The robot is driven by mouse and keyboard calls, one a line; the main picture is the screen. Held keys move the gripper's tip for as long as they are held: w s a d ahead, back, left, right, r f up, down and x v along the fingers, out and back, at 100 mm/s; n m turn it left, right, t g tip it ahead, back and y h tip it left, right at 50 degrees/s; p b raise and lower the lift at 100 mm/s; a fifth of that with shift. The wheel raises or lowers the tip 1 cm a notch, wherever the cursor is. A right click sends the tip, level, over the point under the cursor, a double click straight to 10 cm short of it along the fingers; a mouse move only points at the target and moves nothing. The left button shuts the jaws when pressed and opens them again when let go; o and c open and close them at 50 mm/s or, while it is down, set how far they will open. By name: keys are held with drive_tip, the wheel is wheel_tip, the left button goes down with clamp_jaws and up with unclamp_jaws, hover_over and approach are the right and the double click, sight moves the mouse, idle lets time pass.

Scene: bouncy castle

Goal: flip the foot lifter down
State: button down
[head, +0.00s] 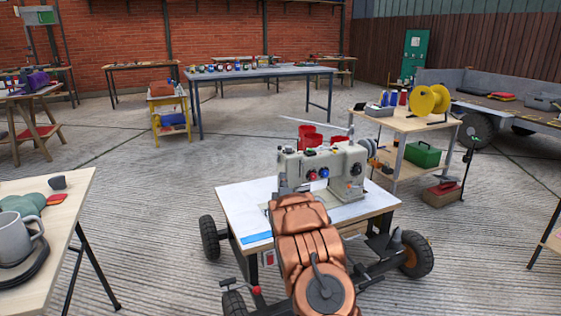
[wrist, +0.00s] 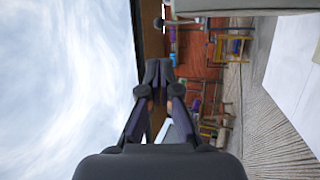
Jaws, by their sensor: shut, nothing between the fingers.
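A beige sewing machine (head: 325,168) with red and blue knobs stands on a white-topped wheeled table (head: 235,208) in the head view. My copper arm reaches toward its left end and hides part of it. I cannot make out the foot lifter in either view. My gripper (wrist: 158,72) shows in the wrist view with its dark fingertips together and nothing between them. In the head view it is hidden by my arm. A pale grey edge, perhaps the machine, crosses the top of the wrist view. The pale table surface (wrist: 292,60) is at its right.
A wooden table (head: 50,240) with a grey mug (head: 18,238) is at the left. A shelf table (head: 405,122) with a yellow spool (head: 428,100) and green box (head: 422,154) stands behind to the right. Red containers (head: 309,136) show behind the machine. Concrete floor lies open at the left.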

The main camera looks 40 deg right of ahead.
drive_tip(key=shift+s+d+h, duration=0.1)
drive_tip(key=shift+h, duration=0.2)
drive_tip(key=b, duration=0.1)
approach(280, 149)
drive_tip(key=shift+b+x, duration=0.65)
drive_tip(key=shift+x, duration=2.05)
drive_tip(key=shift+w+d+f, duration=0.1)
drive_tip(key=shift+w+d, duration=0.15)
drive_tip(key=shift+w, duration=0.05)
drive_tip(key=shift+w+d+r, duration=0.25)
drive_tip(key=shift+w+d, duration=0.05)
drive_tip(key=shift+w, duration=0.05)
drive_tip(key=shift+w+r, duration=0.1)
drive_tip(key=shift+r, duration=0.05)
